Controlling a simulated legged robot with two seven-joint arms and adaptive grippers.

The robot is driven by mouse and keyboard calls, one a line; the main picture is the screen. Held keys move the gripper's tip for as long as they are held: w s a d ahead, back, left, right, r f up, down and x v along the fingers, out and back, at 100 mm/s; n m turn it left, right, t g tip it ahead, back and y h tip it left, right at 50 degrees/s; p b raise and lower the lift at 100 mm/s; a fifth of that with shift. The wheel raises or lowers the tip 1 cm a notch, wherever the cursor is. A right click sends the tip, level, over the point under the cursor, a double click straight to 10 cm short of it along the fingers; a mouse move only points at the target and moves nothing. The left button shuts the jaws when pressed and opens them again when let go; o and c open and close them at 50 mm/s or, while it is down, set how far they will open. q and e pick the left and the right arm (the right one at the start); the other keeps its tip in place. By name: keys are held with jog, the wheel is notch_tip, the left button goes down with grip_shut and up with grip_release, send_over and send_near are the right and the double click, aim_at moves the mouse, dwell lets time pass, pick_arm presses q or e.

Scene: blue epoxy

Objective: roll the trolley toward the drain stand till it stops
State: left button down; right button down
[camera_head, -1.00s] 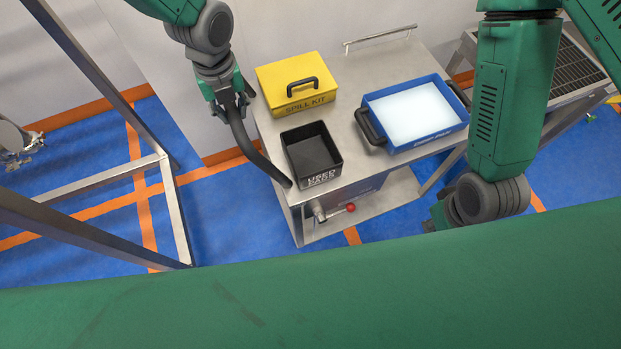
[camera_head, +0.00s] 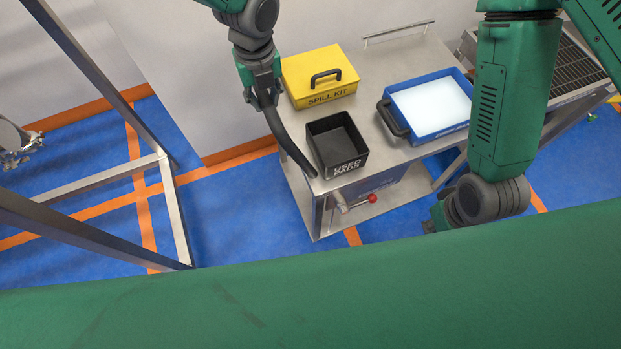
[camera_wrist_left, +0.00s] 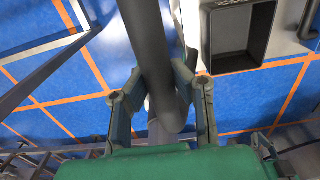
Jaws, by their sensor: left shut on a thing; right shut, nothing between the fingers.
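The steel trolley (camera_head: 390,165) stands in the middle of the head view. Its dark handle bar (camera_head: 289,145) runs along its left end. My left gripper (camera_head: 262,98) is shut on this bar; the left wrist view shows the bar (camera_wrist_left: 148,45) between my left gripper's fingers (camera_wrist_left: 162,105). The drain stand (camera_head: 577,68), with a dark grating on top, is at the upper right. My right arm hides part of the stand and the trolley's right end, so I cannot tell whether they touch. My right gripper's fingers are out of sight below the wrist.
On the trolley are a yellow spill kit box (camera_head: 320,76), a black used-pads bin (camera_head: 337,146) and a blue tray of pale liquid (camera_head: 430,105). A red-knobbed lever (camera_head: 372,198) is below the top. A steel frame (camera_head: 172,205) stands at left; blue floor between is clear.

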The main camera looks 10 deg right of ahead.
pick_arm(q)
jog(key=w+d+b, duration=0.1)
jog(key=d, duration=0.5)
jog(key=shift+w+d+b, duration=0.25)
jog(key=shift+w+b, duration=0.05)
jog(key=shift+w, duration=0.1)
jog(key=shift+r, duration=0.1)
jog(key=c, duration=1.4)
grip_release()
jog(key=shift+o, duration=0.2)
jog(key=shift+s+a, duration=0.1)
notch_tip(320, 180, up, 7)
jog(key=p, duration=0.6)
